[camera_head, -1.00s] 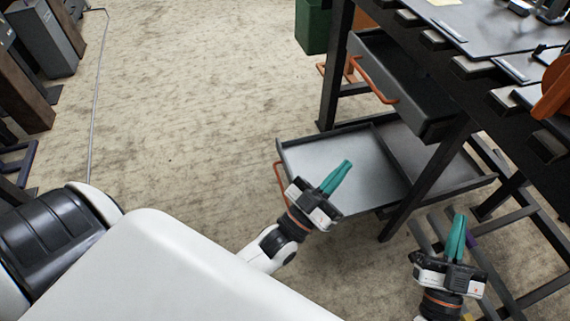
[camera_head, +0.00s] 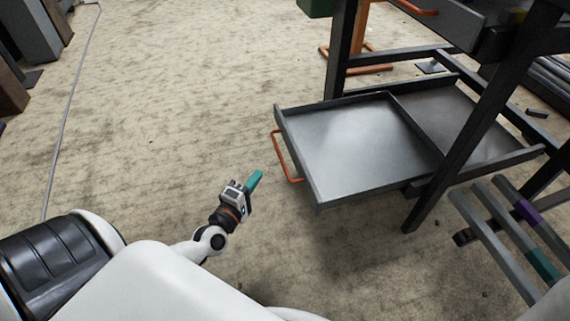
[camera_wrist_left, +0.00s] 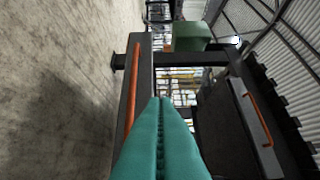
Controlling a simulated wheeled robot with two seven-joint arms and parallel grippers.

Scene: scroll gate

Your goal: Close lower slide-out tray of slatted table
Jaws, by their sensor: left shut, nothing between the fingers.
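The lower slide-out tray (camera_head: 350,150) is a shallow grey tray sticking out to the left from under the dark slatted table (camera_head: 462,125). Its orange handle (camera_head: 287,157) is on its left end. In the head view my left gripper (camera_head: 255,181) is shut and empty, a little to the left of the handle and apart from it in the picture. In the left wrist view the teal fingers (camera_wrist_left: 161,140) are pressed together, with the orange handle (camera_wrist_left: 132,88) just left of them. My right gripper is not in view.
An upper drawer's orange handle (camera_head: 417,8) shows at the top. An orange stand (camera_head: 362,55) is behind the table leg. A rack of grey bars (camera_head: 500,235) is at the lower right. The floor left of the tray is clear.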

